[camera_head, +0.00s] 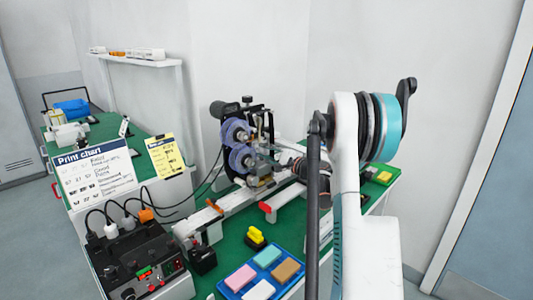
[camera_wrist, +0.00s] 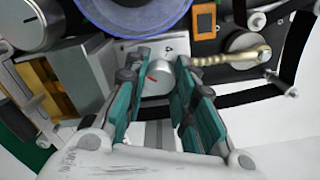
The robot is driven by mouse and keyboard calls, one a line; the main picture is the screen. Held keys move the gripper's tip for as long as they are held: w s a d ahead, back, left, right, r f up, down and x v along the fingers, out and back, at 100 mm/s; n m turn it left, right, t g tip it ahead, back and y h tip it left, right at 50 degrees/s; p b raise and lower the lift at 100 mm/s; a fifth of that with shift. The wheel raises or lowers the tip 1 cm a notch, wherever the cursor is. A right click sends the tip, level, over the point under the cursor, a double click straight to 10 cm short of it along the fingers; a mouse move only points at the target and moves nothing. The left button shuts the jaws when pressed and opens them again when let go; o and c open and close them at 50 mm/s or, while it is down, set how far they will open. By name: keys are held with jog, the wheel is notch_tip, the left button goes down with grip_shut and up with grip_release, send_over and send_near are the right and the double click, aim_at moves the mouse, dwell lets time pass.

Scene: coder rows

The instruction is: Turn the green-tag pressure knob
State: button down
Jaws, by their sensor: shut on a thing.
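In the wrist view a round silver knob (camera_wrist: 157,80) with a red pointer line sits on a pale plate of the coder machine. My gripper (camera_wrist: 159,72) has its teal-padded fingers on either side of this knob and is shut on it. I cannot make out a green tag beside it. In the head view the coder machine (camera_head: 240,135), with its purple reels, stands on the green table. My arm reaches to its right side, and the knob and fingertips cannot be made out there.
A black control box (camera_head: 140,260) with cables stands at the front left. In the wrist view a brass-colored rod (camera_wrist: 230,58) runs close right of the knob.

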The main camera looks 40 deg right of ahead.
jog(key=shift+m, duration=1.7)
jog(key=c, duration=1.6)
grip_release()
jog(key=shift+s+f, duration=0.45)
jog(key=shift+s, duration=0.35)
jog(key=s, duration=0.7)
jog(key=s+r, duration=0.1)
jog(key=s, duration=0.2)
jog(key=shift+s+d, duration=0.25)
jog(key=shift+d, duration=0.15)
